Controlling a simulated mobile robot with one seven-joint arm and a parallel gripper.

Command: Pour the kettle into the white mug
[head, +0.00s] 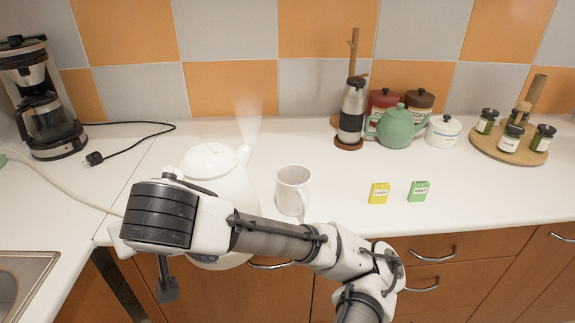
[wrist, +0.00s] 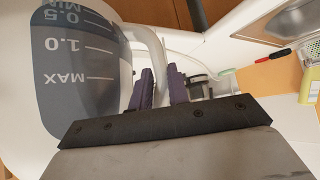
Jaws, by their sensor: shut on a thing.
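The white kettle (head: 219,172) is upright on or just above the counter, at left of centre in the head view, with faint steam near its spout. Its dark level window with "1.0" and "MAX" marks fills the left of the wrist view (wrist: 75,60). My gripper (wrist: 160,88) is shut on the kettle's handle, with purple finger pads on either side of it. My arm hides the kettle's lower part in the head view. The white mug (head: 292,190) stands upright on the counter just right of the kettle, apart from it; its inside bottom is not visible.
A green teapot (head: 396,127), a flask (head: 352,112) and jars stand at the back. A coffee maker (head: 45,110) is at far left.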

